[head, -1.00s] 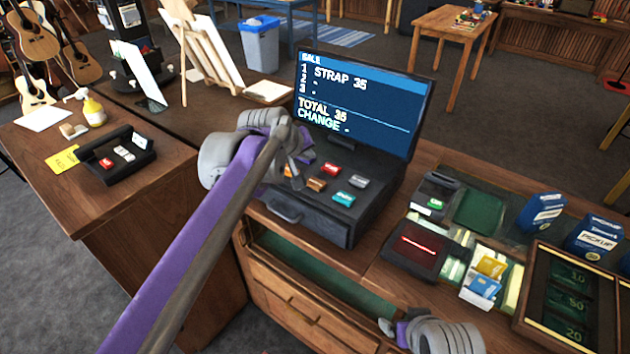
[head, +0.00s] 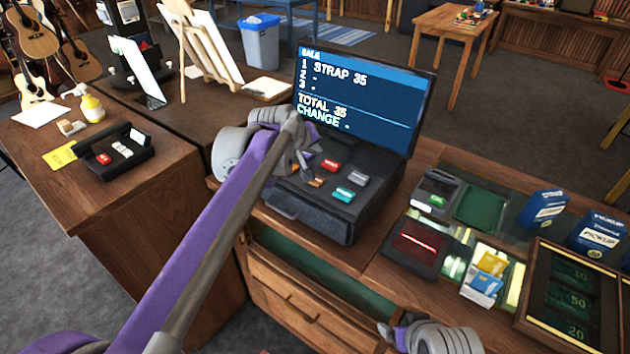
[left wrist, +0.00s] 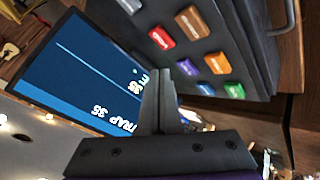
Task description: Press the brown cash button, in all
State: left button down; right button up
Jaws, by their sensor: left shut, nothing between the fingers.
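The brown cash button (head: 316,184) is on the dark cash register (head: 325,222), in front of the red button (head: 330,165). The left wrist view shows the brown button (left wrist: 192,22) near the top, beside red (left wrist: 161,38). My left gripper (head: 307,168) is shut and empty, pointing down over the register's keys, with its tip close to the brown button in the head view. In the left wrist view its fingers (left wrist: 160,82) end near the purple button (left wrist: 187,67); I cannot tell whether they touch anything. My right gripper (head: 390,331) is low at the counter's front, its jaws unclear.
The register's screen (head: 362,100) stands behind the keys, reading STRAP 35 and TOTAL 35. A grey key (head: 359,178) and a teal key (head: 345,194) lie right of the brown one. A scanner pad (head: 418,243) and a card terminal (head: 436,193) stand further right.

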pick_arm(q)
jog(key=b, duration=0.2)
send_over(318, 176)
jog(key=s+a, duration=0.1)
jog(key=s, duration=0.2)
jog(key=f, duration=0.5)
jog(key=shift+w+f, duration=0.15)
jog(key=shift+w, duration=0.1)
jog(key=shift+w+f, duration=0.15)
jog(key=shift+f, duration=0.35)
pick_arm(e)
jog(key=shift+s+f, duration=0.35)
jog(key=shift+f, duration=0.35)
jog(key=shift+s+f, duration=0.3)
jog(key=shift+f, duration=0.45)
jog(key=shift+s+f, duration=0.35)
jog(key=shift+f, duration=0.35)
pick_arm(q)
jog(key=shift+f+b, duration=0.15)
jog(key=shift+b, duration=0.15)
pick_arm(e)
jog(key=shift+f+g, duration=0.1)
jog(key=shift+g, duration=0.2)
pick_arm(q)
jog(key=shift+f, duration=0.25)
pick_arm(e)
jog(key=shift+f, duration=0.1)
